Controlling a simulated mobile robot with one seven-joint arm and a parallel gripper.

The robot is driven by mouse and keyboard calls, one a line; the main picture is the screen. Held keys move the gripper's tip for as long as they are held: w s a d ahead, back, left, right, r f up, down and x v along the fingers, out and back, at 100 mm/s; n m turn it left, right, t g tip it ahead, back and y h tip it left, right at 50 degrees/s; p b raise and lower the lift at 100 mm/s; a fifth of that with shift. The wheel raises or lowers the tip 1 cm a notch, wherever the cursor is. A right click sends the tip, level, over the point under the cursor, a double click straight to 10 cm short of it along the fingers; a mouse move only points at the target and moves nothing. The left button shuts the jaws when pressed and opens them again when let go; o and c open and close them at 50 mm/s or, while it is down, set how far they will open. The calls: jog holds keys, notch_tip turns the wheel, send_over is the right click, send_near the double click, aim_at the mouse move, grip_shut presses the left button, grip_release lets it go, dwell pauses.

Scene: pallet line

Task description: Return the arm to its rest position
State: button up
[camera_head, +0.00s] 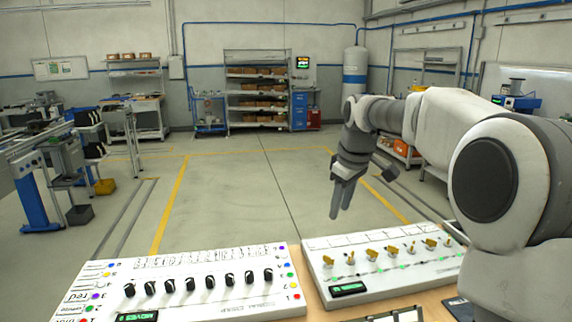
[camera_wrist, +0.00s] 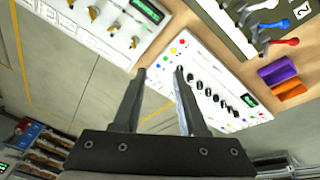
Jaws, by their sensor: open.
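My gripper (camera_head: 344,198) hangs at the end of my arm, above the far edge of the bench, right of the picture's middle in the head view. In the wrist view my gripper (camera_wrist: 160,72) shows two dark fingers standing apart with nothing between them. My arm reaches in from the right, bent at the elbow, with the gripper pointing down. The fingertips are clear of both panels in the head view.
A white panel with black knobs (camera_head: 190,304) lies at front left on the bench. A white panel with yellow switches (camera_head: 390,279) lies to its right. The wrist view shows an orange block (camera_wrist: 289,90) and a purple block (camera_wrist: 278,71).

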jog(key=s+d+f+m+t+h, duration=0.1)
jog(key=s+m, duration=0.7)
jog(key=s, duration=2.4)
notch_tip(320, 180, down, 2)
jog(key=shift+s+d+f+m+t, duration=0.2)
jog(key=shift+m+t, duration=0.2)
jog(key=shift+t, duration=0.4)
